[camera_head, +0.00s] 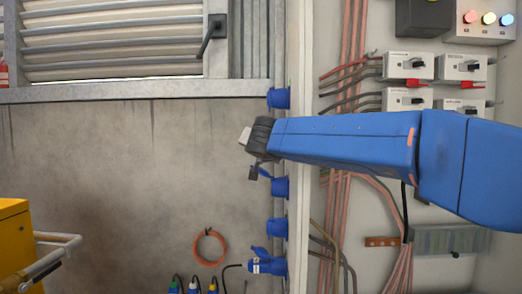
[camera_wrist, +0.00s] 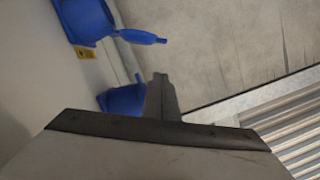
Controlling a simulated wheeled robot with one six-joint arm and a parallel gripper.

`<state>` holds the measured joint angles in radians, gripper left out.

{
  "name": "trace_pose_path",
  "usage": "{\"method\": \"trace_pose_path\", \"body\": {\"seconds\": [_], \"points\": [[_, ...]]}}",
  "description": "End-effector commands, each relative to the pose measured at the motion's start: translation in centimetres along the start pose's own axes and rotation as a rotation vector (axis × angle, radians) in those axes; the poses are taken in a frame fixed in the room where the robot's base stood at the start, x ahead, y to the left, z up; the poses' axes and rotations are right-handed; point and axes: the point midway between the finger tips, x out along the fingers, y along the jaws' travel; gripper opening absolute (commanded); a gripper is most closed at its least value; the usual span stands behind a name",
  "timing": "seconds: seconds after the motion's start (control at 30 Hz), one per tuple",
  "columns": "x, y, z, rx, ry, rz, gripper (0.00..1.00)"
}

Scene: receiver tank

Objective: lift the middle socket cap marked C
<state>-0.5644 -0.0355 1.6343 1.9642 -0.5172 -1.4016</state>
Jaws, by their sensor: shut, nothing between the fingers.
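Blue sockets run in a column down the edge of the grey panel; no letter C is readable. In the head view, one socket (camera_head: 280,187) sits just below and right of my gripper (camera_head: 253,173), with a small blue cap part (camera_head: 265,173) sticking out left beside the dark fingertips. Whether they touch is unclear. My gripper is shut and empty. In the wrist view, the shut fingers (camera_wrist: 160,76) partly cover a blue socket (camera_wrist: 121,99). Another blue socket (camera_wrist: 84,18) at upper left has its cap (camera_wrist: 141,37) sticking out.
Other blue sockets stand above (camera_head: 278,98) and below (camera_head: 277,228); the lowest (camera_head: 272,266) has a plug or cap sticking out left. Switches (camera_head: 408,66) and cables fill the cabinet at right. A yellow cart (camera_head: 14,240) stands at left.

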Motion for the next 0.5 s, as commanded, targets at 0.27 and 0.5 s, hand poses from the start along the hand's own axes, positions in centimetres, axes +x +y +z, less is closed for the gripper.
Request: {"method": "trace_pose_path", "body": {"seconds": [0.27, 0.5], "points": [[2.1, 0.0, 2.6, -0.003, -0.002, 0.001, 0.0], [2.4, 0.0, 3.8, 0.0, 0.0, 0.0, 0.0]]}}
